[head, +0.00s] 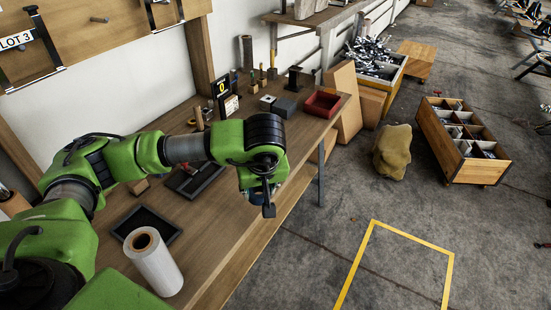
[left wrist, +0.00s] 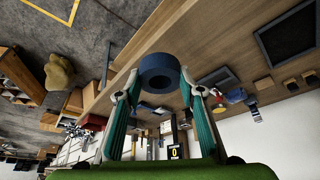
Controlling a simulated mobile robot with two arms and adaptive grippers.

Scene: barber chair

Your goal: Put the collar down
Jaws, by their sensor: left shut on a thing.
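My left gripper (head: 262,198) is over the front edge of the wooden workbench in the head view, its fingers partly hidden by my wrist. In the left wrist view, the two fingers (left wrist: 160,88) of this gripper are spread around a dark blue, ring-shaped collar (left wrist: 160,64) and shut on it. The dark hole of the collar shows between the fingertips. In the head view the collar is mostly hidden behind the gripper. I cannot tell whether the collar touches the bench. My right gripper is in neither view.
The workbench (head: 222,238) holds a black tray (head: 128,222), a paper roll (head: 158,268), a second dark tray (head: 208,182), a red bin (head: 323,113) and a dark block (head: 284,107). A wooden crate (head: 480,172) and a tan sack (head: 393,150) stand on the floor.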

